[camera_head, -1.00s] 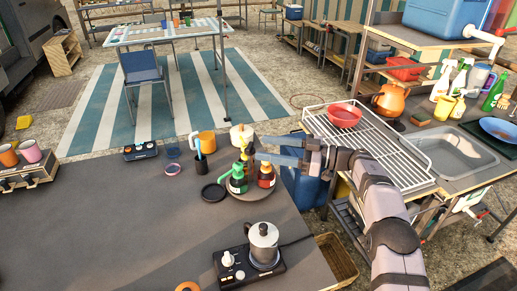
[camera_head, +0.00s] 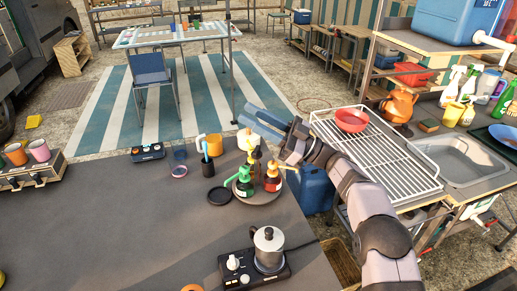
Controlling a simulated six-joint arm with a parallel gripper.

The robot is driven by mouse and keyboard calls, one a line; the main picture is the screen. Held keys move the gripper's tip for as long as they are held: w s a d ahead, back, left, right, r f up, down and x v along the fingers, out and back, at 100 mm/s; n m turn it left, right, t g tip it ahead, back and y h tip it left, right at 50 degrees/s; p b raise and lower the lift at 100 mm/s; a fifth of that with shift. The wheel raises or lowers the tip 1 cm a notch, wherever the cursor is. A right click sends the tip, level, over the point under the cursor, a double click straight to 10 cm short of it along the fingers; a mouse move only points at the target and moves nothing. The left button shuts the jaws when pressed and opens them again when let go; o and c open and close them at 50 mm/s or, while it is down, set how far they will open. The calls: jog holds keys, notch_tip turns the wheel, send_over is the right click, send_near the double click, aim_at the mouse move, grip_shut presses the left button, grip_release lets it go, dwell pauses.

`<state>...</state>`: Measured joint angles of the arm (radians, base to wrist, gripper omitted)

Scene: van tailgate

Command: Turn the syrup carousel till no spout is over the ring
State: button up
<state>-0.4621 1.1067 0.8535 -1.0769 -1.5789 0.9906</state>
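The syrup carousel (camera_head: 262,197) is a round turntable on the dark table, near its right end. My gripper (camera_head: 250,122) is above and behind the carousel, apart from the bottles. Its fingers are seen too obliquely to judge their opening.
A moka pot (camera_head: 268,246) on a hotplate stands in front of the carousel. A wire rack with a red bowl (camera_head: 352,120) is to the right. The table's left middle is clear.

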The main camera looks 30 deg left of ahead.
jog(key=a+r+m+t+y+p, duration=0.2)
jog(key=a+r+m+t+y, duration=0.25)
jog(key=r+m+t, duration=0.5)
jog(key=m+t+h+p, duration=0.6)
jog(key=m+t+h, duration=0.65)
jog(key=h, duration=1.05)
send_near(256, 149)
jog(key=w+f+n+t, duration=0.1)
jog(key=w+n, duration=0.1)
jog(key=shift+w+a+f+y, duration=0.2)
jog(key=shift+w+y, duration=0.05)
jog(key=shift+p+x, duration=0.85)
jog(key=shift+x, duration=2.9)
jog(key=shift+r, duration=0.2)
grip_shut()
